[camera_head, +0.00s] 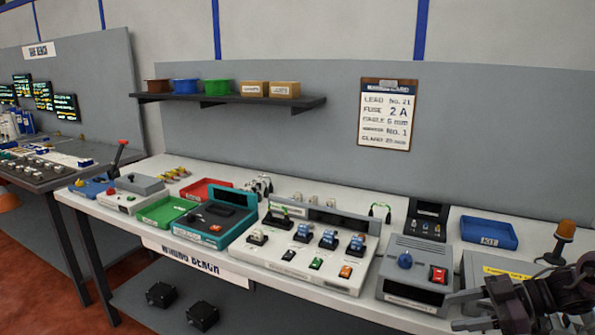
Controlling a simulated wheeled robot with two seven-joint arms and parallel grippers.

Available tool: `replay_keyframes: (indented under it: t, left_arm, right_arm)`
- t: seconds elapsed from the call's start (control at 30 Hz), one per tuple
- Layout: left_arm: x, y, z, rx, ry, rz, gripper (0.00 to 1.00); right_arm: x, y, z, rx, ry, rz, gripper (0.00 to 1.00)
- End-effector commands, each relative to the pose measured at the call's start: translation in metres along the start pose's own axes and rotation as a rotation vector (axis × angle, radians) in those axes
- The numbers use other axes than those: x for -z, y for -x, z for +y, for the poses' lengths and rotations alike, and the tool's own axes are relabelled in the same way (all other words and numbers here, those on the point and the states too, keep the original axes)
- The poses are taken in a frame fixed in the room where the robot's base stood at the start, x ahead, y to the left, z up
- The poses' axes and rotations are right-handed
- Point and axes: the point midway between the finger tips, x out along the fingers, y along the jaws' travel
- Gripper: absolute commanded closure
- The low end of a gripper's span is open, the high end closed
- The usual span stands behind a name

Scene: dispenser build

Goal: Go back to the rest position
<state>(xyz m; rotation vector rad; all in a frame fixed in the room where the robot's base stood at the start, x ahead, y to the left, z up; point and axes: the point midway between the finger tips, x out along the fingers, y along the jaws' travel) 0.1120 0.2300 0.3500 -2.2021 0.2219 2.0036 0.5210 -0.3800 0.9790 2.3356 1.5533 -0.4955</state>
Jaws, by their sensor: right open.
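My right gripper (462,311) is at the lower right corner, dark, with its fingers pointing left and apart. I see nothing between the fingers. It is in front of the right end of the white workbench (215,258), near a grey box with a blue knob (405,261) and a red button. It partly covers a grey box with a yellow label (490,271). My left gripper is not in view.
The bench holds a white switch panel (287,270), a teal case (215,229), a green tray (160,212), a red tray (200,189) and a blue tray (490,232). An orange beacon (566,230) stands at the right. A shelf (230,99) with bins hangs behind.

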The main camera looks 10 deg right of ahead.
Motion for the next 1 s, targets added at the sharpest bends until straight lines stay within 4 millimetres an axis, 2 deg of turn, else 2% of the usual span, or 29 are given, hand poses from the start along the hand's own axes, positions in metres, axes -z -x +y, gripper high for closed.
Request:
replay_keyframes:
  t: [0.13, 0.27, 0.37, 0.5, 0.6, 0.63, 0.7, 0.8, 0.87, 1.0]
  left_arm:
    - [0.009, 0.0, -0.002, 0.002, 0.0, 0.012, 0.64]
    - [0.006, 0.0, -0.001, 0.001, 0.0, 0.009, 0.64]
    - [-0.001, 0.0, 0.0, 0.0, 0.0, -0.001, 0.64]
    - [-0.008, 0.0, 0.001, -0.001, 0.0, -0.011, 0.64]
    - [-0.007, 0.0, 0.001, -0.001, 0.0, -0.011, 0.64]
    - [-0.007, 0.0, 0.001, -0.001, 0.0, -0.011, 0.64]
    - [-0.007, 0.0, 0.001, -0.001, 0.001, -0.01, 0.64]
    - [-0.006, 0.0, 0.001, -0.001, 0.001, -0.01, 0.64]
    - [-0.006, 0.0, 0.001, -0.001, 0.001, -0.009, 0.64]
    - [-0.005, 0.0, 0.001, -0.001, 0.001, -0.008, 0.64]
  right_arm:
    - [-0.013, -0.036, -0.006, 0.004, 0.049, -0.033, 0.47]
    - [-0.026, -0.077, -0.015, -0.005, 0.104, -0.069, 0.47]
    - [-0.036, -0.118, -0.026, -0.024, 0.154, -0.096, 0.47]
    - [-0.044, -0.189, -0.053, -0.1, 0.23, -0.13, 0.47]
    - [-0.04, -0.235, -0.076, -0.212, 0.248, -0.158, 0.47]
    - [-0.037, -0.245, -0.083, -0.25, 0.242, -0.169, 0.47]
    - [-0.032, -0.26, -0.096, -0.347, 0.206, -0.202, 0.47]
    - [-0.028, -0.263, -0.114, -0.481, 0.101, -0.271, 0.47]
    - [-0.029, -0.256, -0.126, -0.553, 0.01, -0.325, 0.47]
    - [-0.041, -0.23, -0.151, -0.655, -0.2, -0.452, 0.47]
